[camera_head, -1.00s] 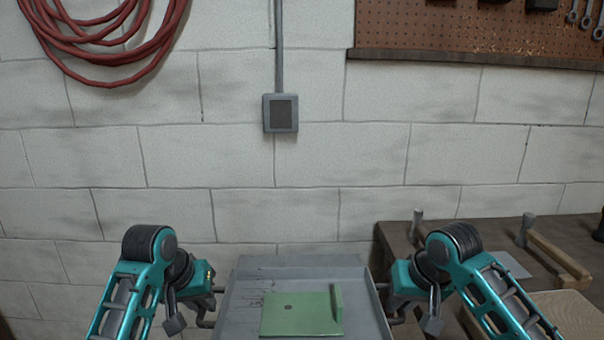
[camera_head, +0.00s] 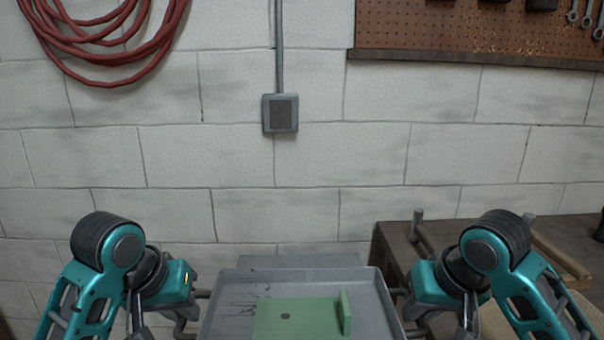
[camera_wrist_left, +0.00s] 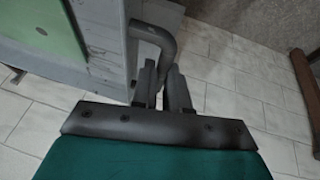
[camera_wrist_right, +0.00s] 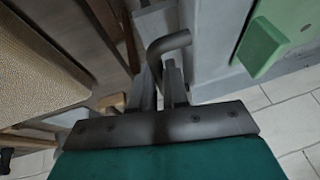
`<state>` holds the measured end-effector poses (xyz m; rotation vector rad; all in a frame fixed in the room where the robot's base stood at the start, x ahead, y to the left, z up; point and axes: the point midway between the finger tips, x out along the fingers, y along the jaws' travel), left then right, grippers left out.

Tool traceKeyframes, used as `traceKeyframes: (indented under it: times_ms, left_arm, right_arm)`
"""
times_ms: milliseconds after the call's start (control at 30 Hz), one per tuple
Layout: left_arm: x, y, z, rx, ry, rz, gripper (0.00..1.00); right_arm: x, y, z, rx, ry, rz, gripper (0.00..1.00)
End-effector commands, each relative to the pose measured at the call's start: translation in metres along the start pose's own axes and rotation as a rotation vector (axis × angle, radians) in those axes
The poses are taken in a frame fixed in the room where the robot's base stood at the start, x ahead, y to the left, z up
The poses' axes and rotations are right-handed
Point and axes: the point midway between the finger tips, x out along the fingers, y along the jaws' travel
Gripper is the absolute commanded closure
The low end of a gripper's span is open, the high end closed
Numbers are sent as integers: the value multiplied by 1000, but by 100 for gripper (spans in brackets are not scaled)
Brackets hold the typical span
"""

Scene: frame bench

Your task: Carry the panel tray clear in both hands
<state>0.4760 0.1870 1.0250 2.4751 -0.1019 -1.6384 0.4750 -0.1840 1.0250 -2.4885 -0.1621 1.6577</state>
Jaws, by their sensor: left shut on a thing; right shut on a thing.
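The grey panel tray (camera_head: 228,290) is at the bottom middle of the head view, between my two arms, with a handle on each side. A green panel (camera_head: 290,318) with a small dark hole and an upright green block (camera_head: 345,312) lies in it. My left gripper (camera_wrist_left: 163,88) is shut on the tray's left handle (camera_wrist_left: 160,38). My right gripper (camera_wrist_right: 165,85) is shut on the tray's right handle (camera_wrist_right: 170,42). In the head view the arms partly hide both grips. The tray's near edge is out of frame.
A dark wooden bench (camera_head: 395,240) with tools stands at the right, close to my right arm. A block wall (camera_head: 300,190) is behind, with a switch box (camera_head: 280,113) and a red hose (camera_head: 110,40). Pale floor tiles (camera_wrist_left: 225,100) show below the tray.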

Motion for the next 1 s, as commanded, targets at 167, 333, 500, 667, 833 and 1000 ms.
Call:
traceKeyframes:
  times_ms: [167,333,500,667,833,1000]
  left_arm:
    - [-9,0,1,1,15,-1,100]
    - [-13,1,6,0,9,-1,100]
    - [-15,1,8,-2,4,0,100]
    - [-16,1,10,-3,0,-1,100]
    - [-15,1,10,-3,-1,-1,100]
    - [-15,1,10,-3,-3,-1,100]
  right_arm:
    - [-7,-1,5,-1,-5,0,100]
    - [-11,-1,8,-2,-6,1,100]
    - [-14,-2,10,-2,-6,1,100]
    - [-15,-2,10,-2,-5,1,100]
    - [-15,-2,10,-1,-3,1,100]
    - [-15,-2,10,-1,-1,1,100]
